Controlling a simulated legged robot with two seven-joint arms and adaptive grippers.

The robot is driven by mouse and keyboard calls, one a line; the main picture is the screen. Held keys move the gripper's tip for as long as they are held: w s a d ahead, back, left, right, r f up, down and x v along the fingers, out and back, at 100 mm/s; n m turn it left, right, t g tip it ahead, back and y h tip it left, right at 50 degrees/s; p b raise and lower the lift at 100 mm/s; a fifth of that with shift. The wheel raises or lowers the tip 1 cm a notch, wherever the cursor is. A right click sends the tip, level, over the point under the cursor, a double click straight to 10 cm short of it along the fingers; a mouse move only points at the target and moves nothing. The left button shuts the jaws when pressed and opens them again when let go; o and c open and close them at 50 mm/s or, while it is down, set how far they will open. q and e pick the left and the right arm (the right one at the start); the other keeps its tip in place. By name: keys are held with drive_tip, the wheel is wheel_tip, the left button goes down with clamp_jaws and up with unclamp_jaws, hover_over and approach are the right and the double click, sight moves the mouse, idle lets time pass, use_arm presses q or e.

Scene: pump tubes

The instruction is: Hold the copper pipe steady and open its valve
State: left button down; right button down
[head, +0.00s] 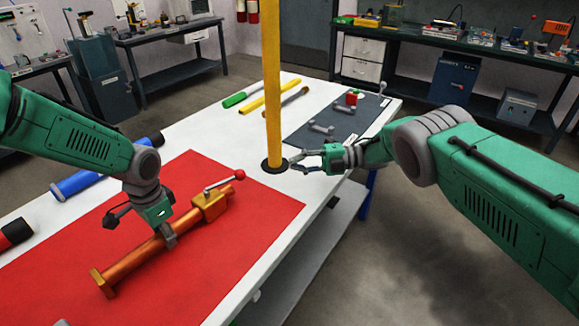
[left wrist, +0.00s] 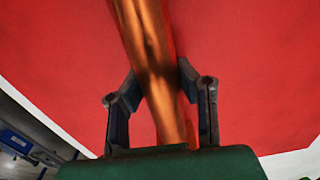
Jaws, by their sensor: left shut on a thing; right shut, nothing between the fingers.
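The copper pipe (head: 140,262) lies on a red mat (head: 255,215) on the white table, with a square flange at its near end. Its valve body (head: 210,205) sits toward the far end. A silver lever (head: 221,183) with a red ball knob rises from the valve and points right. My left gripper (head: 168,236) is shut around the pipe, just on the near side of the valve. In the left wrist view the pipe (left wrist: 150,60) runs between its two fingers. My right gripper (head: 295,163) is shut and empty, to the right of the knob and apart from it, by the yellow post's base.
A yellow vertical post (head: 272,90) stands in a black ring on the table behind the mat. Blue (head: 80,182), green and yellow tubes lie along the table's left and back. A dark mat (head: 335,118) with small fittings is at the far right.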

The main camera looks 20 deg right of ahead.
idle(0.4)
drive_tip(key=m+t, duration=0.1)
drive_tip(key=d+m, duration=0.1)
drive_tip(key=m, duration=0.1)
drive_tip(key=m+t, duration=0.1)
drive_tip(key=shift+w+d+r+m+t+h, duration=0.15)
drive_tip(key=shift+d+r+m+t+h, duration=0.15)
drive_tip(key=shift+d+h, duration=0.1)
drive_tip(key=s+d+m+t+h, duration=0.1)
drive_tip(key=m+t, duration=0.1)
drive_tip(key=m, duration=0.4)
drive_tip(key=m+t+h, duration=0.2)
drive_tip(key=m+h, duration=0.1)
drive_tip(key=m, duration=0.7)
approach(225, 182)
drive_tip(key=w, duration=0.2)
drive_tip(key=w+f, duration=0.1)
drive_tip(key=w, duration=0.3)
drive_tip(key=shift+a+f, duration=0.4)
